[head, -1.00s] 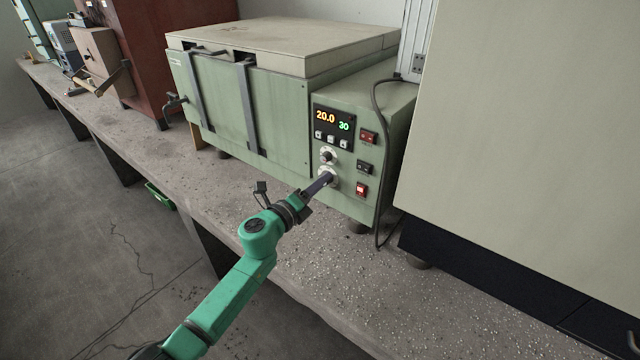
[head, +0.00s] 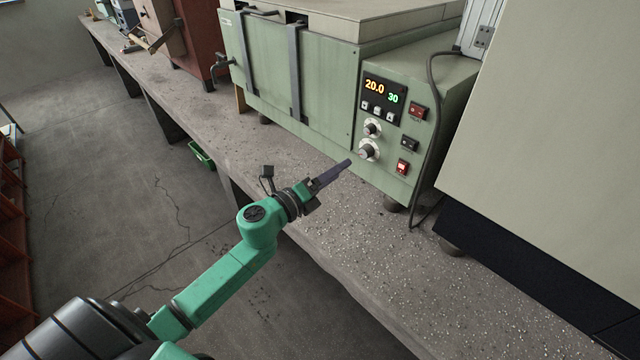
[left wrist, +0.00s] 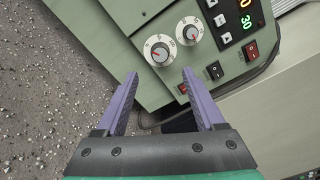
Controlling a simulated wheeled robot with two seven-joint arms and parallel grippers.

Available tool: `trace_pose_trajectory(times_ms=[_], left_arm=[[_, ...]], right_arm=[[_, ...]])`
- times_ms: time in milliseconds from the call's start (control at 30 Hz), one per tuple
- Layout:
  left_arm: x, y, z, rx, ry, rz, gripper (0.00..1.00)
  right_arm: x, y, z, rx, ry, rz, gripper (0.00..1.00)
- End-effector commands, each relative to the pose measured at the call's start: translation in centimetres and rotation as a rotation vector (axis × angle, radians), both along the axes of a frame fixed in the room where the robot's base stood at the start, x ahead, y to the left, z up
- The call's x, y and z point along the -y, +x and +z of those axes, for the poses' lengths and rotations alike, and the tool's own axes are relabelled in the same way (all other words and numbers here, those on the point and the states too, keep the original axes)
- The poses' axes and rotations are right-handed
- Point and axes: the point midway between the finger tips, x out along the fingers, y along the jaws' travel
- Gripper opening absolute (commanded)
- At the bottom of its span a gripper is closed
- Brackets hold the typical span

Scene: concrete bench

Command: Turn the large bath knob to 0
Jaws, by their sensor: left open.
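The large bath knob (head: 367,150) is the lower of two knobs on the green bath's control panel. It has a grey grip on a white dial, also clear in the left wrist view (left wrist: 159,50). A red mark shows on its grip; the dial numbers are too small to read surely. The smaller knob (head: 372,129) sits just above it and also shows in the left wrist view (left wrist: 189,30). My left gripper (left wrist: 160,73) is open and empty, its purple fingers pointing at the large knob from a short distance. In the head view the left gripper (head: 346,164) is in front of the panel.
The green bath (head: 325,90) stands on the speckled bench (head: 330,220). Its display (head: 383,92) reads 20.0 and 30. Switches (head: 403,167) line the panel's right side. A black cable (head: 433,150) hangs beside it, and a large beige cabinet (head: 560,140) stands at right.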

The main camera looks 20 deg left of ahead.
Motion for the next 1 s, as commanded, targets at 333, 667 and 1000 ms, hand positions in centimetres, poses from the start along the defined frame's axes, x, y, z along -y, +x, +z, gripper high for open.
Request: trace_pose_trajectory(times_ms=[333, 667, 1000], left_arm=[[-2.1, -5.2, -0.1, 0.001, -0.001, 0.0, 0.71], [-2.1, -5.2, 0.0, 0.001, -0.001, 0.0, 0.71], [-7.2, -5.1, -0.1, -0.117, -0.428, 0.328, 0.71]], right_arm=[[0.0, 0.0, -1.3, 0.0, 0.0, 0.0, 0.5], [0.0, 0.0, -1.2, 0.0, 0.0, 0.0, 0.5], [-0.1, 0.0, -1.2, 0.0, 0.001, 0.0, 0.5]])
